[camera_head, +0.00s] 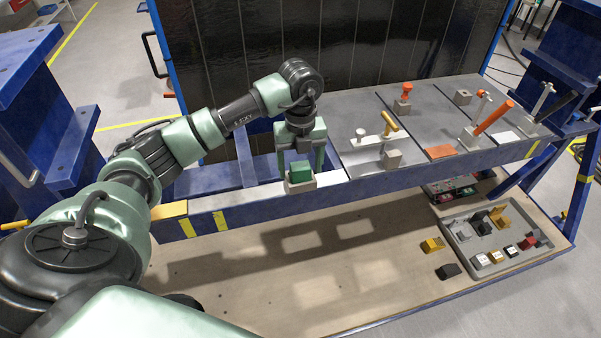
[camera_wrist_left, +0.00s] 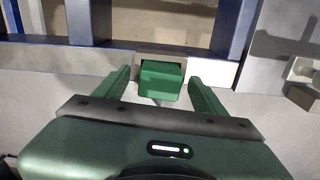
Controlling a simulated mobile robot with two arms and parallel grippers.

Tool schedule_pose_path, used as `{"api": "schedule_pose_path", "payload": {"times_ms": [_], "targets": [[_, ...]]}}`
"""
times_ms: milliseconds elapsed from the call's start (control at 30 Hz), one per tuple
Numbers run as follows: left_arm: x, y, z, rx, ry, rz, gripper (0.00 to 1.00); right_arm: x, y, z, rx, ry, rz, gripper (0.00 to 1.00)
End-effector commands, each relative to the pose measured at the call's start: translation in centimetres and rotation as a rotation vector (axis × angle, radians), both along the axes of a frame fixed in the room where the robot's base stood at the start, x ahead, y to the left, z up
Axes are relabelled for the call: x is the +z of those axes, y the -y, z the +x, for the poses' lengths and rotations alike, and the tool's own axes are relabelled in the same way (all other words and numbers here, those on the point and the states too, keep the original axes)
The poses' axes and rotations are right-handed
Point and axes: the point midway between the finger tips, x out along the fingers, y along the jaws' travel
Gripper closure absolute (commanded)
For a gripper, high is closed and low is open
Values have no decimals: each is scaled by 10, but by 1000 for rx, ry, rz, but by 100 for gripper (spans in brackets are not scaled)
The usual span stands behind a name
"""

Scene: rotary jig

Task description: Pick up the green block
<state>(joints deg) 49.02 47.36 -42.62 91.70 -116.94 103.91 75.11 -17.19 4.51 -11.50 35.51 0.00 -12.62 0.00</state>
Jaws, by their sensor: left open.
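The green block (camera_head: 300,172) sits on a small grey holder (camera_head: 300,186) at the front edge of the jig table. My left gripper (camera_head: 301,168) is right above and around it, pointing down, with a finger on each side. In the left wrist view the green block (camera_wrist_left: 161,80) lies between the tips of the open fingers of my left gripper (camera_wrist_left: 160,90), with a gap visible on both sides. The grey holder shows partly behind the block there. My right gripper is not in view.
The grey jig table (camera_head: 430,120) carries clamps with orange and yellow handles to the right. A grey tray (camera_head: 490,235) with several small blocks stands on the lower wooden shelf (camera_head: 300,270). A yellow block (camera_head: 432,245) and a black block (camera_head: 448,271) lie beside the tray.

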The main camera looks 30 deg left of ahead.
Motion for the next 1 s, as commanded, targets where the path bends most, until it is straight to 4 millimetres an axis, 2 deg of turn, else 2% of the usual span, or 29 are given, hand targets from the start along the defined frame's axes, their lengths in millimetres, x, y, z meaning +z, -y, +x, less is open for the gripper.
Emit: {"api": "schedule_pose_path", "payload": {"times_ms": [33, 200, 267, 300, 733, 867, 1000], "targets": [[0, 0, 0, 0, 0, 0, 32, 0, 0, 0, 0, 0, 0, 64], [0, 0, 0, 0, -1, -1, 79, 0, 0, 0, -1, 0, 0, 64], [0, 0, 0, 0, -1, -1, 96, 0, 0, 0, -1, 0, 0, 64], [0, 0, 0, 0, -1, -1, 100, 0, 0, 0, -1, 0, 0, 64], [9, 0, 1, 0, 2, -2, 100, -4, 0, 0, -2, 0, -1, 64], [24, 0, 1, 1, 6, -1, 100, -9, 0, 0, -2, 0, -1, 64], [51, 1, 2, -1, 8, -2, 100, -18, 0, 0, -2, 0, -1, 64]]}}
